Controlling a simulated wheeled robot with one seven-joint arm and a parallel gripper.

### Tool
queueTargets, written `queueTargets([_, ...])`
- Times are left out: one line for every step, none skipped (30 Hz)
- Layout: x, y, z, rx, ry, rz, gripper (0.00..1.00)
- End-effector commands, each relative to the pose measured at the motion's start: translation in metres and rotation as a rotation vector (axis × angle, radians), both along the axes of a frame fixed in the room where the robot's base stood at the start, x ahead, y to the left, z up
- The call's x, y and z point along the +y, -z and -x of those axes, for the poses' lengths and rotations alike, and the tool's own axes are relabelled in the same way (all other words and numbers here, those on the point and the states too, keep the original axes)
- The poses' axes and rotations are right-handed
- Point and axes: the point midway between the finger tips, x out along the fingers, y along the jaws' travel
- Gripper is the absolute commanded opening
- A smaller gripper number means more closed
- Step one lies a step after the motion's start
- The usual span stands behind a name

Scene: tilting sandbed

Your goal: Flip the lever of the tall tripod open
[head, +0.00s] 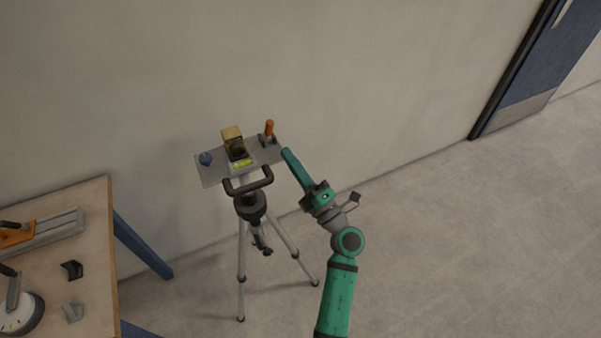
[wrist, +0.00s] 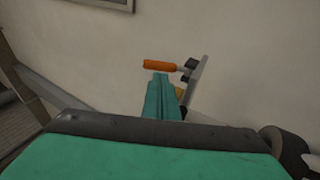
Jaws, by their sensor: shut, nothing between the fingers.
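The tall tripod (head: 241,258) stands by the wall in the head view, with a flat grey plate (head: 211,176) on top. A lever with an orange handle (head: 269,128) stands upright near the plate's right end. In the wrist view the orange handle (wrist: 160,66) shows just beyond my fingertips, with the plate (wrist: 196,82) seen nearly edge-on. My gripper (head: 286,153) is shut and empty, its green fingers at the plate's right end. In the wrist view, my gripper (wrist: 161,78) appears close to the handle; I cannot tell whether they touch.
The plate also carries a wooden-and-dark block (head: 233,140), a yellow-green level (head: 242,163) and a blue knob (head: 205,158). A black handlebar (head: 248,183) sits below. A wooden table (head: 95,215) with tools stands at left. The floor at right is clear; a blue door (head: 540,60) is beyond.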

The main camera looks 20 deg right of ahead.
Motion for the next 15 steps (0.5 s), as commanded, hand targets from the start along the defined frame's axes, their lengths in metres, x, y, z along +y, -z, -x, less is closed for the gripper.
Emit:
queueTargets([0.003, -0.005, -0.009, -0.002, -0.003, 0.001, 0.0])
queueTargets([0.004, -0.007, -0.014, -0.002, -0.003, 0.001, 0.0])
queueTargets([0.006, -0.009, -0.019, -0.001, -0.001, 0.002, 0.0])
queueTargets([0.007, -0.011, -0.023, -0.001, -0.001, 0.002, 0.0])
queueTargets([0.008, -0.013, -0.027, -0.001, -0.003, 0.001, 0.0])
queueTargets([0.009, -0.016, -0.032, -0.002, -0.003, 0.001, 0.0])
queueTargets([0.01, -0.017, -0.035, -0.001, -0.002, 0.0, 0.0])
queueTargets([0.01, -0.018, -0.038, -0.001, -0.001, -0.001, 0.0])
queueTargets([0.011, -0.019, -0.041, -0.001, -0.001, -0.001, 0.0])
queueTargets([0.011, -0.02, -0.043, 0.0, -0.001, 0.0, 0.0])
queueTargets([0.011, -0.021, -0.045, 0.0, -0.001, 0.0, 0.0])
queueTargets([0.012, -0.022, -0.046, 0.0, -0.001, 0.0, 0.0])
queueTargets([0.012, -0.022, -0.047, 0.0, -0.001, 0.0, 0.0])
queueTargets([0.013, -0.022, -0.048, 0.0, 0.0, 0.0, 0.0])
queueTargets([0.013, -0.023, -0.049, 0.0, 0.0, 0.0, 0.0])
